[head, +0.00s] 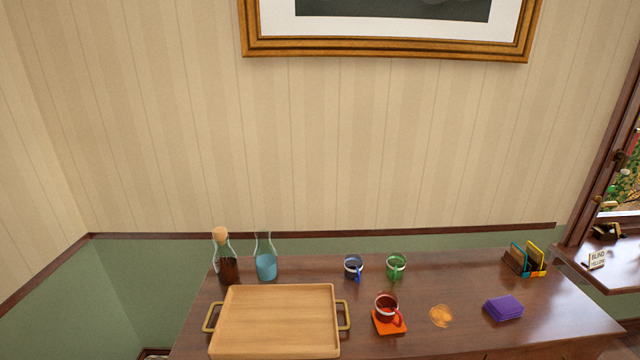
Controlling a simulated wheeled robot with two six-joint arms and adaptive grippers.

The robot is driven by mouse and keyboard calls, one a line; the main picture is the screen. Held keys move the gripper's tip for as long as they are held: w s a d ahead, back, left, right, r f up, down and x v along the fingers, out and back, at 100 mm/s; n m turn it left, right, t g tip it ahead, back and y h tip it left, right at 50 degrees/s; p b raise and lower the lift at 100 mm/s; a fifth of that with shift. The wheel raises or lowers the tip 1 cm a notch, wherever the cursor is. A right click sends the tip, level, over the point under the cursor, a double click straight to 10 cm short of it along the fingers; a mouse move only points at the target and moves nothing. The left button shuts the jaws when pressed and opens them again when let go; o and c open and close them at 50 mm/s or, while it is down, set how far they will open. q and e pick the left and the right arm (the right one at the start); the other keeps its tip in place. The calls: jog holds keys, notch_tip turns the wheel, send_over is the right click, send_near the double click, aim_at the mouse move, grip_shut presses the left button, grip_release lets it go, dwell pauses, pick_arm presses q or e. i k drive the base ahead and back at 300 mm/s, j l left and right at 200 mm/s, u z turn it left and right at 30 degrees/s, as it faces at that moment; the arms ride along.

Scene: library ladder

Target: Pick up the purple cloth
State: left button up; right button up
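The purple cloth (503,308) lies folded on the right part of the dark wooden table (465,345). Nothing covers it, and it lies apart from the things around it. Neither of my grippers shows in the head view.
An orange spill-like patch (440,316) is left of the cloth. A red mug (387,309) stands on an orange coaster (389,328). Blue (353,267) and green (396,266) mugs, two bottles (227,264) (265,262), a wooden tray (275,318) and a coaster holder (524,262) share the table.

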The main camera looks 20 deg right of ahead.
aim_at(505, 307)
jog(key=z, duration=1.85)
jog(key=i+l+u, duration=0.1)
jog(key=i+l, duration=0.2)
jog(key=l, duration=0.15)
